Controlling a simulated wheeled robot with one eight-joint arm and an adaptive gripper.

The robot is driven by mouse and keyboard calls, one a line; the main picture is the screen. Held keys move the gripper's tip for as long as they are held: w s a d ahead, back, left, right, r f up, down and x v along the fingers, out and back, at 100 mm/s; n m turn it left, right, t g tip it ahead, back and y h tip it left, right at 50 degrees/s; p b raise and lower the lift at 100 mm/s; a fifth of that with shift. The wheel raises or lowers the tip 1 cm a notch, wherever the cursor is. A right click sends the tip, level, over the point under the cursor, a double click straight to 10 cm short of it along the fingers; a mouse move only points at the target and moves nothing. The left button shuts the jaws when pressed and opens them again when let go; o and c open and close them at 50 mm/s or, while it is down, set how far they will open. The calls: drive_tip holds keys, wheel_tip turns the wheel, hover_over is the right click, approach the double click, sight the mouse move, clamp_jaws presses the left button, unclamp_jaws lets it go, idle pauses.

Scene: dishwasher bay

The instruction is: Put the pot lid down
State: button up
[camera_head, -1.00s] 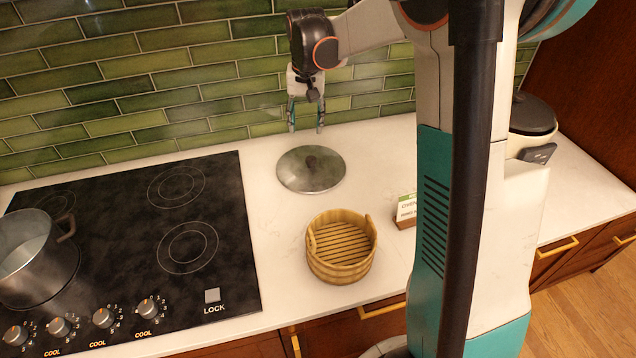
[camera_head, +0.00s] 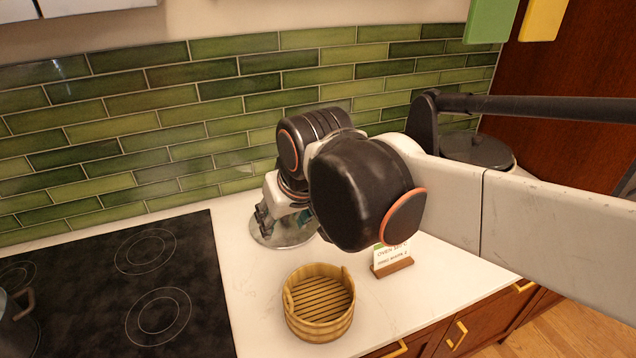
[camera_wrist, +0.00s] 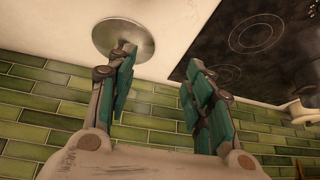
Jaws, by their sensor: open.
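The round grey pot lid (camera_head: 262,232) lies flat on the white counter between the stove and the wall tiles. My arm covers much of it in the head view. In the wrist view the whole disc of the lid (camera_wrist: 118,36) shows, partly behind a fingertip. My gripper (camera_wrist: 158,62) is open, with its two teal-padded fingers wide apart and nothing between them. The lid is beyond the left finger in that view and looks apart from it.
A black cooktop (camera_head: 120,290) is at left, with a metal pot (camera_head: 18,325) at its edge. A round wooden basket (camera_head: 320,305) stands in front of the lid. A small card in a wooden stand (camera_head: 393,262) is to its right. A lidded pot (camera_head: 478,150) is at the back right.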

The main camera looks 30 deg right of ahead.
drive_tip(key=s+a+f+n+t, duration=0.1)
drive_tip(key=s+f, duration=0.1)
drive_tip(key=s, duration=0.3)
drive_tip(key=shift+s+a+f, duration=0.3)
drive_tip(key=shift+s, duration=0.05)
wheel_tip(320, 180, down, 6)
drive_tip(key=b, duration=0.5)
drive_tip(key=shift+r+b, duration=0.1)
drive_tip(key=shift+b, duration=0.25)
drive_tip(key=shift+a, duration=0.1)
idle(0.4)
